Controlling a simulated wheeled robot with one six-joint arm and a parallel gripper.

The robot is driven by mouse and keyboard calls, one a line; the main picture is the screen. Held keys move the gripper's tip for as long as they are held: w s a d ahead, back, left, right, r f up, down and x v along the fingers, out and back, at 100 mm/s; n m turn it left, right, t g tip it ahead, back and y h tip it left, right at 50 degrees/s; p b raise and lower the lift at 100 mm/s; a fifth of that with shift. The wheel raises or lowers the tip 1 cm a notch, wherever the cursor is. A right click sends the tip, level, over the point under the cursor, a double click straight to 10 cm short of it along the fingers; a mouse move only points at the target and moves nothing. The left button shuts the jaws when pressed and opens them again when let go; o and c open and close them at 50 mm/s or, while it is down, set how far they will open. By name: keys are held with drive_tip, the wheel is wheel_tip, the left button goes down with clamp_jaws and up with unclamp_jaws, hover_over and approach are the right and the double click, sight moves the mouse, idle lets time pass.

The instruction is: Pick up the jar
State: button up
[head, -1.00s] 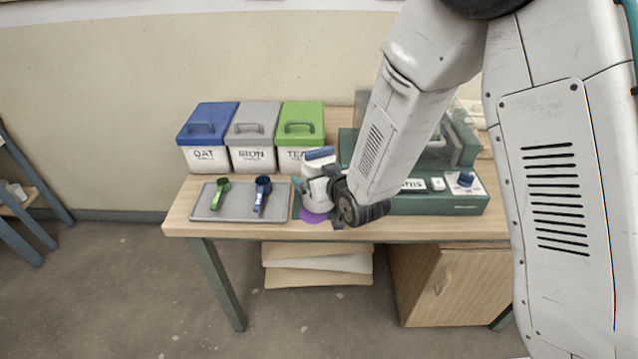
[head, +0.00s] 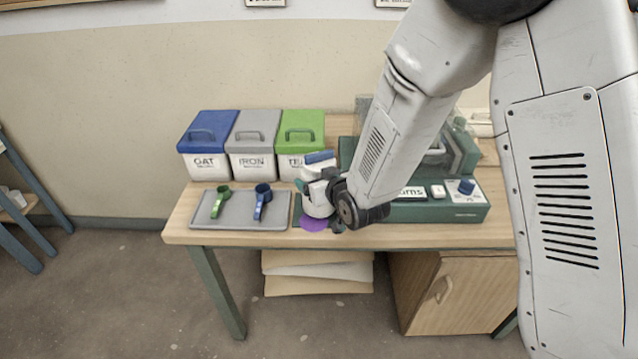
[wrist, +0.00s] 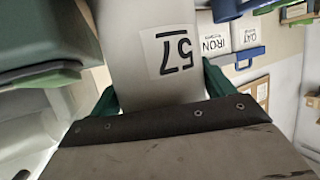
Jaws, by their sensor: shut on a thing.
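The jar (head: 318,207) is pale, nearly white, and stands out near the middle of the table in the head view. My gripper (head: 320,193) is shut on it, with a teal finger on its left side. In the wrist view the jar (wrist: 145,20) fills the upper middle between my teal fingers, and its label reads "57" upside down. A purple disc (head: 313,225) lies on the table just below the jar in the picture. Whether the jar's base touches it is hard to tell. My wrist hides part of the jar's right side.
A grey tray (head: 225,222) with a green scoop (head: 222,196) and a blue scoop (head: 263,198) lies to the left. Blue-, grey- and green-lidded buckets (head: 208,165) stand behind. A green scale-like unit (head: 430,212) stands close on the right.

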drive_tip(key=shift+r, duration=7.5)
